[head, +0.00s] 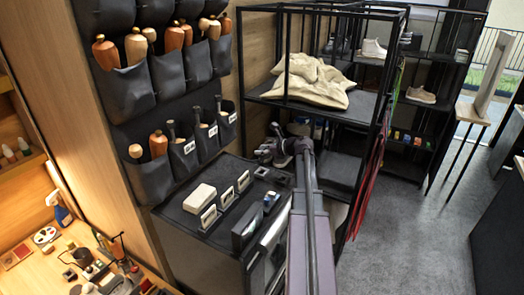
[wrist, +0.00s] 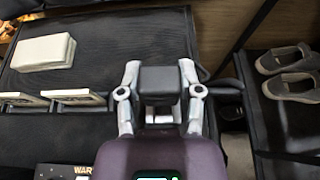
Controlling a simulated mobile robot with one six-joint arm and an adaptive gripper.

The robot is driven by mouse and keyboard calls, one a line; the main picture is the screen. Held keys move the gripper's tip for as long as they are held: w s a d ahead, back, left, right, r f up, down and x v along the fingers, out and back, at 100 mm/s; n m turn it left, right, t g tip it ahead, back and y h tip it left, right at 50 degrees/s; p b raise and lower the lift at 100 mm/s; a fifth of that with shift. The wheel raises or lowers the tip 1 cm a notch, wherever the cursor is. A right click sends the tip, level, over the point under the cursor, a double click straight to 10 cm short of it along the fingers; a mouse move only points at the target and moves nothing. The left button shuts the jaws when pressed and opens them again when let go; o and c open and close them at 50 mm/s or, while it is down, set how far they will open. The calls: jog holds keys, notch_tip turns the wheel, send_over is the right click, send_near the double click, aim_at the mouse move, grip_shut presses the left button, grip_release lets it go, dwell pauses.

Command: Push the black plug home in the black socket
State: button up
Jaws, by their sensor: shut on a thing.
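My gripper (wrist: 160,82) is shut on a black block, the black plug (wrist: 160,79), which sits between the two grey fingers in the wrist view. A black cable (wrist: 226,84) shows just right of the fingers. In the head view my gripper (head: 283,150) is at the back right end of the black cabinet top, and the plug cannot be made out there. I cannot pick out the black socket for certain; dark surfaces lie under and behind the fingers. Whether the plug touches or sits in a socket cannot be told.
The cabinet top (wrist: 110,55) carries a white block (wrist: 44,52) and white-framed stands (wrist: 80,97) to the left. A black shelf (wrist: 290,120) with grey shoes (wrist: 292,86) stands close on the right. Tool pockets (head: 185,155) hang on the wall behind the cabinet.

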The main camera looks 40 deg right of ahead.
jog(key=shift+r+p, duration=1.05)
jog(key=shift+r, duration=0.2)
jog(key=s+d+f+b, duration=0.1)
jog(key=s+d, duration=0.2)
jog(key=s, duration=0.6)
jog(key=shift+d+f+b, duration=0.3)
jog(key=shift+d, duration=0.1)
jog(key=shift+f, duration=0.1)
jog(key=shift+f+b, duration=2.8)
jog(key=shift+b, duration=0.1)
jog(key=shift+f+b, duration=1.35)
jog(key=shift+f, duration=0.05)
jog(key=o, duration=1.1)
jog(key=shift+o, duration=0.2)
